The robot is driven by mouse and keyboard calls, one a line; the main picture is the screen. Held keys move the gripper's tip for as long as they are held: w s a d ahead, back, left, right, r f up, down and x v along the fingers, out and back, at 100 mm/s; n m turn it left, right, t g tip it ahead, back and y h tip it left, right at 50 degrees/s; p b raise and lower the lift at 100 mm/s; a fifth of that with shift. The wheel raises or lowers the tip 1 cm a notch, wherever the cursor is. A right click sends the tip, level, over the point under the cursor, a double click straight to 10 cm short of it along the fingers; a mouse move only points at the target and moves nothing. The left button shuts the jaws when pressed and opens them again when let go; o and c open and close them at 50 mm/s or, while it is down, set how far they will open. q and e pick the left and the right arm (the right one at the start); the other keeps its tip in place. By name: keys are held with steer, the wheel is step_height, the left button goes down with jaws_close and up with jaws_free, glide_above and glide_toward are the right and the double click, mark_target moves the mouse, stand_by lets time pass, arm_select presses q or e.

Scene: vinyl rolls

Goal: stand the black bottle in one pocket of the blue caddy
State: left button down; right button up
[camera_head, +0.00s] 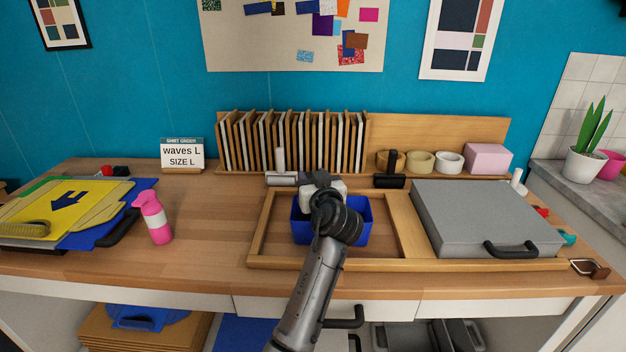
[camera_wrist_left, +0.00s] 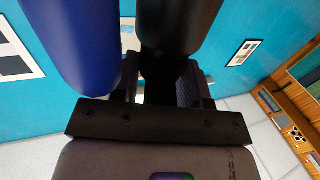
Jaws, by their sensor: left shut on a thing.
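The blue caddy (camera_head: 358,230) sits on the worktable inside the left part of a wooden frame, partly covered by my left arm. My left gripper (camera_head: 322,190) is over the caddy in the head view, its fingers hidden behind my wrist. In the left wrist view my left gripper (camera_wrist_left: 162,84) is shut on the black bottle (camera_wrist_left: 180,25), which fills the space beyond the fingers. A blue rounded shape (camera_wrist_left: 75,40) is close beside the bottle there; I cannot tell what it is. The bottle's base and its height relative to the pockets are hidden. My right gripper is not in view.
A pink spray bottle (camera_head: 154,218) stands left of the wooden frame (camera_head: 258,232). A grey press (camera_head: 485,215) fills the frame's right side. A rack of upright panels (camera_head: 290,140) and tape rolls (camera_head: 420,161) stand behind. Bare tabletop lies between pink bottle and frame.

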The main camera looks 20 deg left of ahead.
arm_select(q)
steer(key=shift+f, duration=0.25)
steer(key=shift+r, duration=0.3)
stand_by(0.4)
steer(key=shift+f+b, duration=0.25)
steer(key=shift+b, duration=0.05)
steer(key=shift+r, duration=0.1)
stand_by(1.1)
steer(key=shift+f, duration=0.2)
steer(key=shift+r, duration=0.1)
steer(key=shift+r, duration=0.25)
jaws_free()
stand_by(0.7)
